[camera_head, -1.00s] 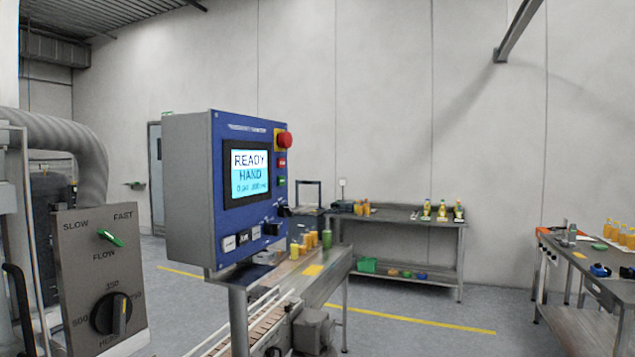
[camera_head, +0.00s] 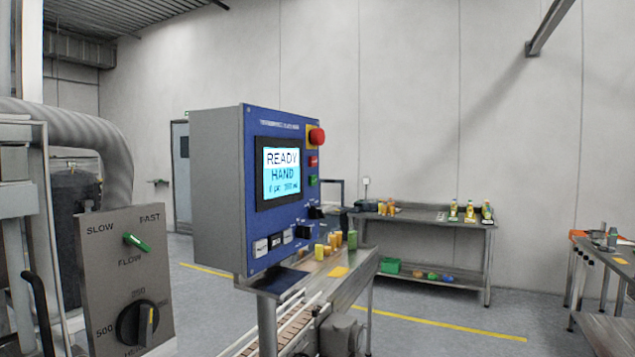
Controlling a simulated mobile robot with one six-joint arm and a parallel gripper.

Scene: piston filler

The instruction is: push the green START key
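The panel's screen (camera_head: 280,172) reads READY and HAND, with a smaller line below. Nothing covers the green key. My gripper is not in view.
A grey box with a green FLOW lever (camera_head: 137,242) and a black dial (camera_head: 143,323) stands at the near left. A conveyor (camera_head: 290,330) runs below the panel. Benches with bottles stand behind and at the right (camera_head: 440,219). Grey floor is open between them.

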